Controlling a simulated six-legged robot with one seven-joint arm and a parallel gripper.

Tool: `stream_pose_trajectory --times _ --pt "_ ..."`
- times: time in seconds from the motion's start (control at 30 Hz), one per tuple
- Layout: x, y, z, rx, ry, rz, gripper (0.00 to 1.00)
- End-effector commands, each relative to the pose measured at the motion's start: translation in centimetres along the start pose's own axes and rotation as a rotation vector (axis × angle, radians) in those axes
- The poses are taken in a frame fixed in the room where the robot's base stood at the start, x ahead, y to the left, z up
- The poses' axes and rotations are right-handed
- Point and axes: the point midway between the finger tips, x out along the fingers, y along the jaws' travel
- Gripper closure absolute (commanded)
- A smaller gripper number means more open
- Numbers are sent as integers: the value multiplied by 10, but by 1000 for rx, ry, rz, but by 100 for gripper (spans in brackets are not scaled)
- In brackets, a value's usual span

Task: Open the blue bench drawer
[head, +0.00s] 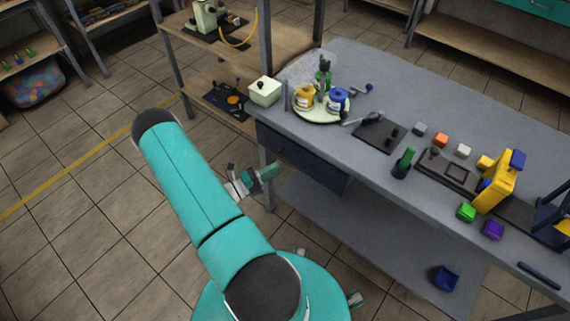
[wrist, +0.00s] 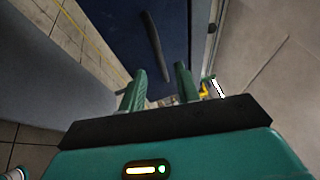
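The dark blue bench drawer (head: 315,168) is under the left end of the grey workbench, and its front looks flush with the bench. In the wrist view, the drawer front (wrist: 178,30) fills the upper middle. Its dark bar handle (wrist: 152,34) runs nearly upright there, slightly tilted. My gripper (head: 270,171) is in front of the drawer's left part in the head view. In the wrist view, my gripper (wrist: 161,68) has its two green fingers apart with nothing between them. The handle lies beyond the fingertips, apart from them. The handle is not clear in the head view.
The workbench top (head: 385,85) holds a round plate (head: 322,116) with coloured pots, a lidded box (head: 264,91), small blocks and a yellow device (head: 497,183). A bench leg (head: 267,180) stands close beside my gripper. A lower shelf (head: 375,235) lies under the bench. Tiled floor at left is clear.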

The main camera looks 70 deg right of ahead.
Motion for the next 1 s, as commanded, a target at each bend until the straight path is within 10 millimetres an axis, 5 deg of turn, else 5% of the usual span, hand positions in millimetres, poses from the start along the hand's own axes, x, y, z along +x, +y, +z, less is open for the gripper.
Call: stream_pose_trajectory --times 0.3,0.63,0.8,1.0 --pt "46 0 -1 -1 2 0 68" --pt "50 0 0 0 0 0 68" --pt "50 0 0 0 0 0 99" --pt "50 0 0 0 0 0 100"
